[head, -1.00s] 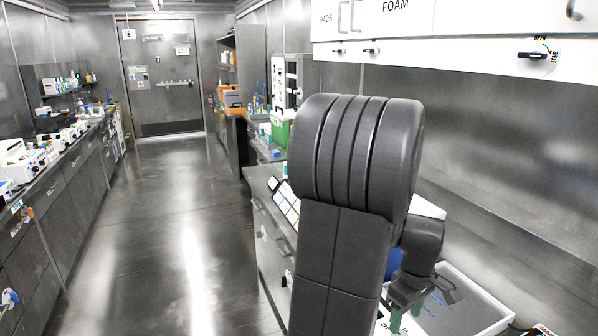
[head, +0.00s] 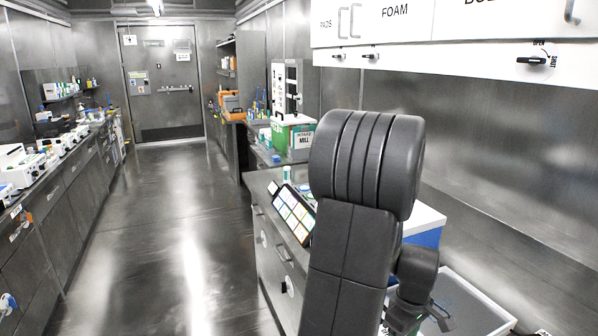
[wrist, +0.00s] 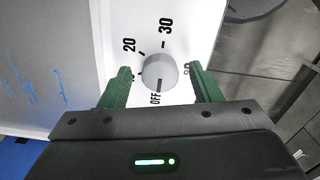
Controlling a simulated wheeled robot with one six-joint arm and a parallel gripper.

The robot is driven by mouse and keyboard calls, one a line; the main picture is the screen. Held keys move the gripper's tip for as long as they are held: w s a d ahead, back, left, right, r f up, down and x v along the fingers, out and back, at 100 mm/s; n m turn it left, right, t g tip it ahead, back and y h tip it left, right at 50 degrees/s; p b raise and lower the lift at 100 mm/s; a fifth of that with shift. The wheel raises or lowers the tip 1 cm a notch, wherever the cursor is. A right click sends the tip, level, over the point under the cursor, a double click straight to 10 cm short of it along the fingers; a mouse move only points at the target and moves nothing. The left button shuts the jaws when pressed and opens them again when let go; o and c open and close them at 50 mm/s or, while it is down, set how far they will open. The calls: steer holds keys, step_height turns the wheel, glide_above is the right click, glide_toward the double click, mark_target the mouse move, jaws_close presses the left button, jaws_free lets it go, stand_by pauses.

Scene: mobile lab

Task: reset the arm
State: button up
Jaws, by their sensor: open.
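My gripper (wrist: 160,68) is open in the wrist view, its two green fingers apart with nothing held. A round grey dial knob (wrist: 159,71) on a white panel (wrist: 196,25) shows between and beyond the fingers. The panel is marked 20, 30 and OFF. I cannot tell whether the fingers touch the panel. In the head view my dark arm stands at the centre right, bent over at the top. The gripper end is low at the bottom edge there, partly cut off.
A pale tray (head: 478,300) lies right of my arm. A blue and white box (head: 424,228) is partly behind the arm. A tilted panel of coloured tiles (head: 293,214) and the green-and-white INTAKE MILL (head: 293,137) stand left of it. The aisle floor (head: 165,230) is clear.

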steer(key=shift+f, duration=0.5)
steer(key=m, duration=0.4)
steer(key=m+p, duration=0.1)
steer(key=m, duration=0.6)
steer(key=shift+a, duration=0.15)
steer(key=m, duration=0.5)
steer(key=shift+m+p, duration=0.3)
steer(key=shift+m, duration=0.1)
steer(key=shift+w+a+m+p, duration=0.1)
steer(key=shift+m+p, duration=0.3)
steer(key=shift+m, duration=2.2)
steer(key=shift+r, duration=0.1)
